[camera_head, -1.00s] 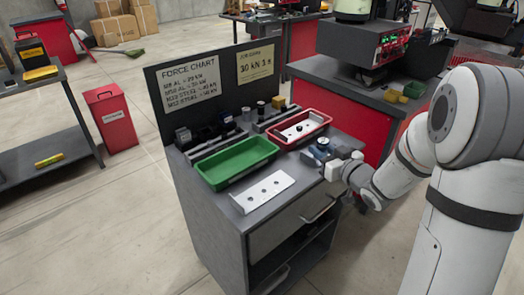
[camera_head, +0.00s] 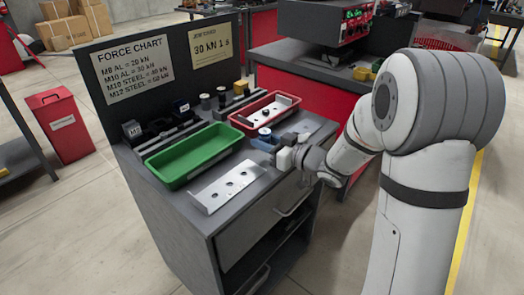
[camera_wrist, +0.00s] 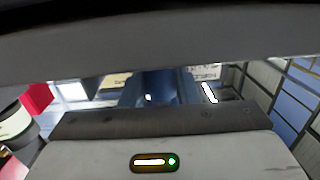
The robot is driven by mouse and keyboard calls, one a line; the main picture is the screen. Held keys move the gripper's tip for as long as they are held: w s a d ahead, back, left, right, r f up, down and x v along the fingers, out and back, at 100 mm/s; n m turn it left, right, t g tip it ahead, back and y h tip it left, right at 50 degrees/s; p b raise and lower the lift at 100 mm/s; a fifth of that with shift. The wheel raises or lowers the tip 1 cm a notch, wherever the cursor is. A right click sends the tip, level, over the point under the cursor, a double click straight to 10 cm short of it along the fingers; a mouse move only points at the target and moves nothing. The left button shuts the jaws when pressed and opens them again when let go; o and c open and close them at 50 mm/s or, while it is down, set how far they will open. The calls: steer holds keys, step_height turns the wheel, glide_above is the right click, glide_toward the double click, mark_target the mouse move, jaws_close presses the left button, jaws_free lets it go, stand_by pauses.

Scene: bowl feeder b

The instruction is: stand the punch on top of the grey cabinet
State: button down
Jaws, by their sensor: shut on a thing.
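A grey cabinet (camera_head: 172,210) with a drawer and an open shelf stands at centre in the head view. My gripper (camera_head: 272,146) is at the right part of its top, near the red tray. A dark blue shape (camera_wrist: 160,88) shows beyond the gripper body in the wrist view. The punch's lower end is hidden, so I cannot tell whether it touches the top.
On the cabinet top are a green tray (camera_head: 160,168), a red tray (camera_head: 238,121), a metal plate with holes (camera_head: 212,198), and a rack of small parts behind. A chart panel (camera_head: 100,100) rises at the back. The front right of the top is bare.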

steer(key=shift+f, duration=1.35)
steer(key=shift+f+b, duration=0.2)
steer(key=shift+b, duration=0.2)
steer(key=c, duration=1.4)
jaws_free()
